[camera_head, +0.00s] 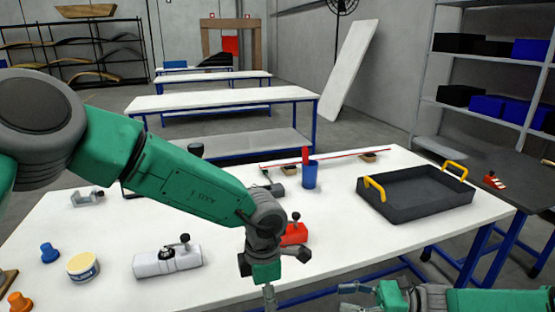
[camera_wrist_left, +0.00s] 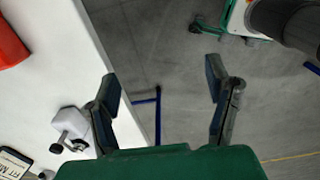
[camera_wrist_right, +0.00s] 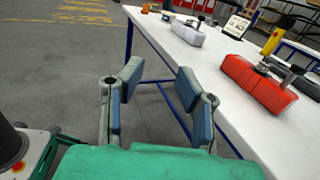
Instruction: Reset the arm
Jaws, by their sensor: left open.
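My left arm, green and grey, reaches across the white table (camera_head: 110,220) from the left in the head view. Its gripper (camera_head: 270,295) points down at the table's front edge, its tips partly cut off. In the left wrist view the left gripper (camera_wrist_left: 161,82) is open and empty above the floor beside the table edge. My right gripper (camera_head: 350,298) is low at the bottom right in the head view, off the front of the table. In the right wrist view the right gripper (camera_wrist_right: 158,80) has its fingers apart with nothing between them.
A red block-like tool (camera_head: 294,234) is close behind my left wrist. A grey tool (camera_head: 168,262), yellow-white tub (camera_head: 83,267), blue cup (camera_head: 309,176) and black tray with yellow handles (camera_head: 415,196) stand on the table. Open floor (camera_wrist_right: 60,75) lies in front.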

